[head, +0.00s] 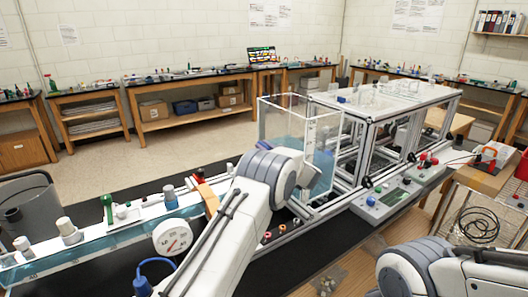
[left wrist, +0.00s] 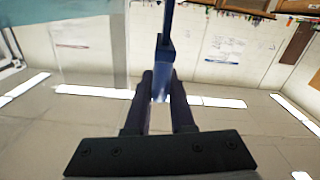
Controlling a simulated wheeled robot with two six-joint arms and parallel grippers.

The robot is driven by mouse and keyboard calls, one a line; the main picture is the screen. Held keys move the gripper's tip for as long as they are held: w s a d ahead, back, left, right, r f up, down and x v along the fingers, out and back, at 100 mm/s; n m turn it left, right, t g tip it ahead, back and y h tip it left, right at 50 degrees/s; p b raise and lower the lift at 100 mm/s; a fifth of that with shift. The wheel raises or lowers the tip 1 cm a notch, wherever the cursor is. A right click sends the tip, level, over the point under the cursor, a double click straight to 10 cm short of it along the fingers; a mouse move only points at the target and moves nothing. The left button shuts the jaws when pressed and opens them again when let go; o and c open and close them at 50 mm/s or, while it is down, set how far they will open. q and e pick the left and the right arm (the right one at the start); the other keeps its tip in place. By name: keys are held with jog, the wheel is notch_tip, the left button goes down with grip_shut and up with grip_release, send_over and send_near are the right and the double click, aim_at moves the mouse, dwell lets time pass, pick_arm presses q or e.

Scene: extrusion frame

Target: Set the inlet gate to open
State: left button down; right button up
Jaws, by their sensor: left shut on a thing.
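In the left wrist view my left gripper (left wrist: 163,88) is shut on the lower end of a dark blue upright bar (left wrist: 166,50). The bar looks like the handle of the inlet gate, but the gate's plate is not clearly visible, so I cannot tell its setting. In the head view my left arm reaches up to the clear tank (head: 264,118) with blue water, and hides the gripper and the bar. My right arm shows at the lower right; its gripper is out of view.
A long water channel (head: 90,248) with a round gauge (head: 172,237) runs to the left. An aluminium frame (head: 345,203) stands right of the tank. A grey control panel (head: 385,200) with knobs sits on the front right.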

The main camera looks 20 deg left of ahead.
pick_arm(q)
notch_tip(320, 180, up, 2)
jog(key=shift+d+r, duration=0.1)
pick_arm(e)
jog(key=shift+r, duration=0.4)
pick_arm(q)
jog(key=c, duration=0.8)
grip_release()
jog(key=shift+w+f, duration=0.1)
jog(key=shift+f, duration=0.15)
jog(key=shift+s+d+f, duration=0.1)
jog(key=shift+s+d, duration=0.1)
jog(key=shift+d, duration=0.05)
jog(key=b+v, duration=0.3)
jog(key=v, duration=0.7)
pick_arm(e)
jog(key=shift+f, duration=1.7)
